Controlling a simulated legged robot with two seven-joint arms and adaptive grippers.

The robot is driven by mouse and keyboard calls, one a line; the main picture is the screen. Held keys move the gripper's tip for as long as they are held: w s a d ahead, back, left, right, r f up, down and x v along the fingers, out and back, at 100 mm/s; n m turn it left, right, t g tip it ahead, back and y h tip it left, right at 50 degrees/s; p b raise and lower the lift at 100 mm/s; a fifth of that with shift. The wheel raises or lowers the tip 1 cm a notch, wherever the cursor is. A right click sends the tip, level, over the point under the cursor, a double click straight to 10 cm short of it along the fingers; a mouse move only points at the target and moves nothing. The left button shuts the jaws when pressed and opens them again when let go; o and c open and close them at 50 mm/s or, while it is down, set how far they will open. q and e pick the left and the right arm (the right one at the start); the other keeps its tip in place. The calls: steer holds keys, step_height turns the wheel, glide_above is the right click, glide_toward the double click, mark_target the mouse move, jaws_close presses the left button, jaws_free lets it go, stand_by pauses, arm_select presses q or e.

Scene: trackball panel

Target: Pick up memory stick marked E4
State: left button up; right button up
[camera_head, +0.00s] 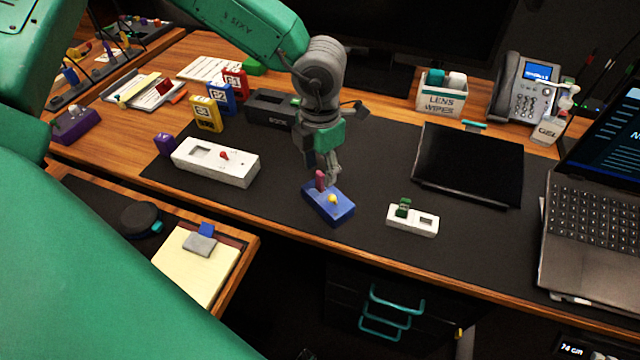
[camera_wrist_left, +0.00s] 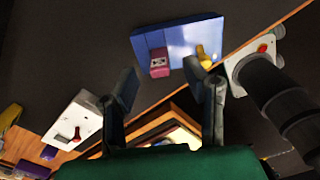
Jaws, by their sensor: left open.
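My left gripper (camera_head: 322,171) is open, just above the panel and close to the stick. In the left wrist view its two fingers (camera_wrist_left: 160,72) are apart with nothing between them. My right gripper is not in view.
A white joystick panel (camera_head: 215,163) and a purple stick (camera_head: 165,144) are to the left. A small white box with a green stick (camera_head: 403,208) is to the right. Holders E1 to E3 (camera_head: 207,115) stand behind. A laptop (camera_head: 590,215) stands at the right.

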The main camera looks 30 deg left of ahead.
mark_target(320, 184)
arm_select(q)
step_height(320, 184, down, 3)
steer(key=shift+d+r, duration=0.1)
steer(key=shift+c, duration=1)
steer(key=shift+a, duration=0.3)
steer(key=c, duration=0.6)
steer(key=shift+c, duration=0.5)
steer(key=shift+d, duration=0.15)
